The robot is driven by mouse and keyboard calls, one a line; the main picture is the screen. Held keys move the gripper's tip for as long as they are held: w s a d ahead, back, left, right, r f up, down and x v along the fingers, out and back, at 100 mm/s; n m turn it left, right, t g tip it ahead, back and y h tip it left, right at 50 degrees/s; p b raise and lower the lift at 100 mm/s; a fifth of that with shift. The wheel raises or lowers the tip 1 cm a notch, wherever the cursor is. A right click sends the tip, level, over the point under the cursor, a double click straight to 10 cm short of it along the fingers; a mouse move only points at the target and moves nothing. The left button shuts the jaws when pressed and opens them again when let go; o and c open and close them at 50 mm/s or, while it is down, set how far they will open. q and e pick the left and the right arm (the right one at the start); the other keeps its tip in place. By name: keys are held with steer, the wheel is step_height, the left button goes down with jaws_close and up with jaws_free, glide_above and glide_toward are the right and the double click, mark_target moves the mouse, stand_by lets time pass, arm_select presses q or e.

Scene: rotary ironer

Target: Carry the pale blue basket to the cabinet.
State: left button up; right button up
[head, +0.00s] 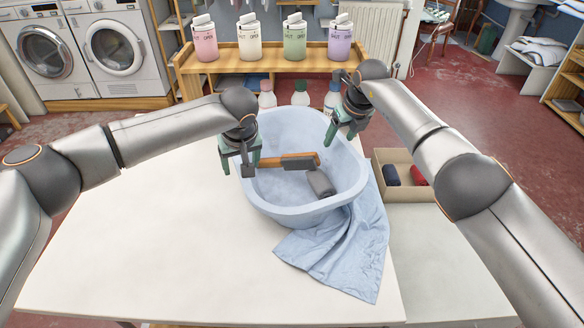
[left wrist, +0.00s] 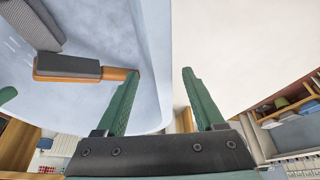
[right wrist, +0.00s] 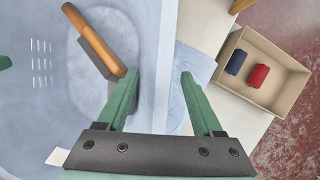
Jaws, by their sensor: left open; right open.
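The pale blue basket (head: 288,216) stands upright on the white table. Inside it lie a grey-headed brush with a wooden handle (head: 311,157) and a grey roll (head: 320,184). My left gripper (head: 240,170) is open at the basket's left rim. In the left wrist view, its fingers (left wrist: 160,72) are on either side of the rim, one over the inside. My right gripper (head: 343,136) is open at the right rim. In the right wrist view, its fingers (right wrist: 158,74) also straddle the rim. I cannot tell contact depth. I cannot tell which furniture is the cabinet.
A light blue cloth (head: 343,258) lies beside the basket's right front and hangs towards the table edge. A box (head: 408,190) with a dark blue and a red roll stands at the right. A wooden shelf (head: 184,62) with several bottles stands behind. The table's left is clear.

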arm_select(q)
jaws_close()
arm_select(e)
jaws_close()
stand_by(0.7)
